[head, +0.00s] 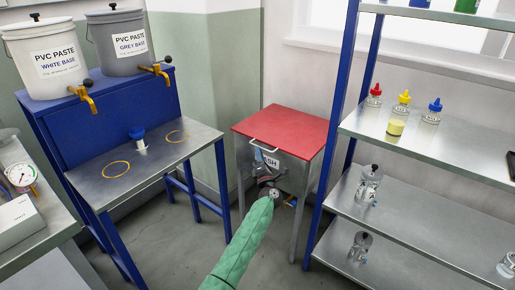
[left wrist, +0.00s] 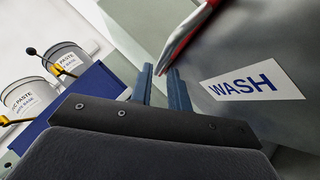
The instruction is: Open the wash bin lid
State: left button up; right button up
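The wash bin (head: 294,178) is a grey metal box on legs with a white WASH label, which also shows large in the left wrist view (left wrist: 244,84). Its red lid (head: 287,128) lies flat and closed on top, with a pale bar handle (head: 278,148) along the front edge. My left gripper (head: 260,156) is at the bin's front, just below the handle's left end. In the left wrist view its two blue fingers (left wrist: 164,84) stand apart, with the lid's red edge (left wrist: 186,42) close to their tips. I cannot tell whether they touch the handle. My right gripper is not in view.
A blue-framed bench (head: 112,180) with two paste buckets (head: 120,42) stands left of the bin. A blue-posted shelf (head: 440,150) with bottles stands close on the right. A wall is behind the bin. Floor between bench and bin is free.

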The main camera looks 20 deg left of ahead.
pick_arm(q)
jog(key=shift+x, duration=1.95)
grip_shut()
